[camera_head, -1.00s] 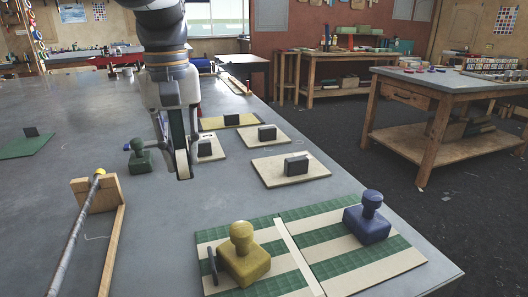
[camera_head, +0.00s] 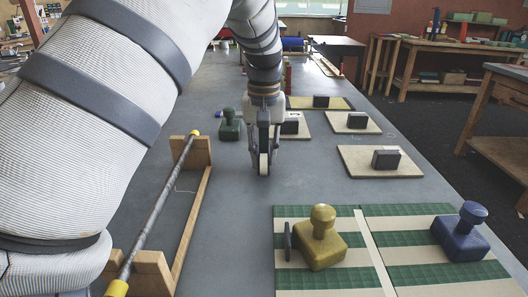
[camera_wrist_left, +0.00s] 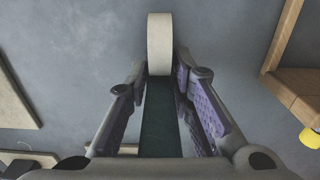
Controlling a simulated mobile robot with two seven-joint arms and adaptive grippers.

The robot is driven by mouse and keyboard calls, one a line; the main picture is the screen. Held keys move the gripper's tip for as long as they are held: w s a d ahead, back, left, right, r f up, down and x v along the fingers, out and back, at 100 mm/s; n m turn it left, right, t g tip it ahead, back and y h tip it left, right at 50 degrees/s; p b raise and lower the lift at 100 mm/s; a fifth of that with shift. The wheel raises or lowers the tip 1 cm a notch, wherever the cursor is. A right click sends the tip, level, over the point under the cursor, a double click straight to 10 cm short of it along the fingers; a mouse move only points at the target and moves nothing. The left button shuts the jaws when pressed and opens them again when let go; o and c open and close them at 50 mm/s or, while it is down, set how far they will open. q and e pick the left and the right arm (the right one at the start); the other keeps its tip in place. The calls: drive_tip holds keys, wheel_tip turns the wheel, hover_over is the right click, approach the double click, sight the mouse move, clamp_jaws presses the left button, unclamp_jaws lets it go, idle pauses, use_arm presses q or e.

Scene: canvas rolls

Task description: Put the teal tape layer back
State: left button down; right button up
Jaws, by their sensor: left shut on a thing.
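My left gripper (camera_head: 264,160) is in the middle of the head view, pointing down over the grey table. It is shut on a narrow piece seen edge-on, with a cream rounded end (camera_wrist_left: 160,44) and a dark teal strip (camera_wrist_left: 160,125) running between the purple finger pads (camera_wrist_left: 205,105) in the left wrist view. I take this piece to be the teal tape layer. It stands upright in the fingers; whether it touches the table cannot be told. Green-and-cream striped mats (camera_head: 372,232) lie at the front right. My right gripper is not in view.
A yellow stamp (camera_head: 320,240) and a blue stamp (camera_head: 461,236) stand on the mats. A green stamp (camera_head: 230,126) is left of the gripper. A rod (camera_head: 158,206) on a wooden stand (camera_head: 193,220) is front left. Boards with dark blocks (camera_head: 386,159) lie to the right.

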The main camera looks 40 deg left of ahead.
use_arm(q)
drive_tip(key=c, duration=1.4)
unclamp_jaws()
wheel_tip(320, 180, up, 12)
drive_tip(key=shift+r+b, duration=0.15)
drive_tip(key=shift+b, duration=0.15)
